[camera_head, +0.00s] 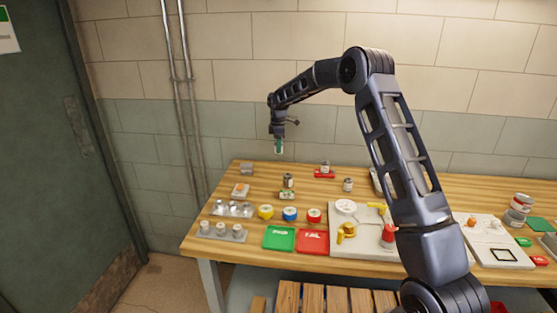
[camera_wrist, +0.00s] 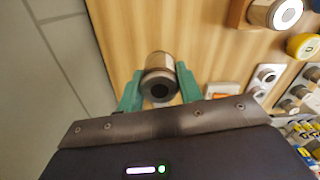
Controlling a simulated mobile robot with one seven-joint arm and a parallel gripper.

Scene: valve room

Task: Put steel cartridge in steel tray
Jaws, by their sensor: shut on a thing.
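My gripper (camera_head: 279,147) hangs in the air above the back left part of the table, fingers pointing down. In the wrist view its teal fingers (camera_wrist: 160,76) are shut on a metallic cylinder with a dark round end, which looks like the steel cartridge (camera_wrist: 160,60). In the head view the held cartridge is barely visible between the fingers. A small grey block-like piece (camera_head: 246,168) sits at the table's back left corner, below and left of my gripper. It may be the steel tray, but it is too small to tell.
The wooden table (camera_head: 215,188) holds a red tray (camera_head: 325,175) with a cylinder, standing cylinders (camera_head: 348,184), yellow, blue and red rolls, and green (camera_head: 279,238) and red (camera_head: 312,242) pads. A white board (camera_head: 345,240) with valve parts is right of them. The wall is close behind.

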